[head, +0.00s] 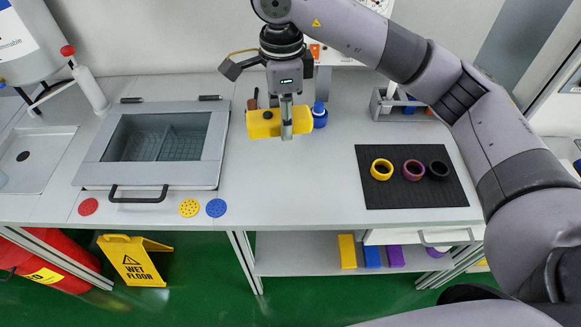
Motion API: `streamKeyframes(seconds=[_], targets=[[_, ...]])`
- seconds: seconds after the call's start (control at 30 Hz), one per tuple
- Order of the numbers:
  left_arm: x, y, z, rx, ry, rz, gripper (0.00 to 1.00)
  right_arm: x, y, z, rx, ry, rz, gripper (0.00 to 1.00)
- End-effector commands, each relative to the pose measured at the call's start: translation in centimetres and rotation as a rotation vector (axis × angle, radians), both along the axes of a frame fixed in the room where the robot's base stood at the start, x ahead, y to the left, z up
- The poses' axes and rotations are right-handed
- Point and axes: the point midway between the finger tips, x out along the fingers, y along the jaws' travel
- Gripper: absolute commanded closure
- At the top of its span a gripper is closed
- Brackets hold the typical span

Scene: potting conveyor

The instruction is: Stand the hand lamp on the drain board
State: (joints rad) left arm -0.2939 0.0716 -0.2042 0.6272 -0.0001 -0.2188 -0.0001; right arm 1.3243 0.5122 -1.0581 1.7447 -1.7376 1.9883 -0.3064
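A yellow block-shaped body with a dark round spot, which looks like the hand lamp (262,125), is at the back middle of the worktop. My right gripper (287,123) points down at it, with one narrow finger in front of its near side. The other finger is hidden, so I cannot tell whether the grip is closed on it, or whether the lamp touches the worktop. The pale recessed panel with a dark drain hole at the far left looks like the drain board (52,160); its visible middle is bare. My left gripper is out of view.
A grey-framed basin with a glass lid (100,172) lies between lamp and drain board. A blue-capped bottle (320,117) stands right beside the lamp. A white bottle with a red top (90,90) stands behind the drain board. A black mat (400,195) holds three rings.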

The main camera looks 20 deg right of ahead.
Motion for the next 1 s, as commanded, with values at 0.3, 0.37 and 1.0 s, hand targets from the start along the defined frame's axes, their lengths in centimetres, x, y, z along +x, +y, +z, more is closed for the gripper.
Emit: streamKeyframes(seconds=[0.3,0.37,1.0], targets=[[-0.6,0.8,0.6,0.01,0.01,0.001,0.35,0.3,0.7,-1.3,0.004,0.016,-0.156,0.94],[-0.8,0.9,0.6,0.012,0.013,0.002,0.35,0.2,0.7,-2.6,0.004,0.018,-0.156,0.94],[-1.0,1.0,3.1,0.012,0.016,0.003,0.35,0.3,0.7,-15.1,0.004,0.011,-0.153,0.94]])
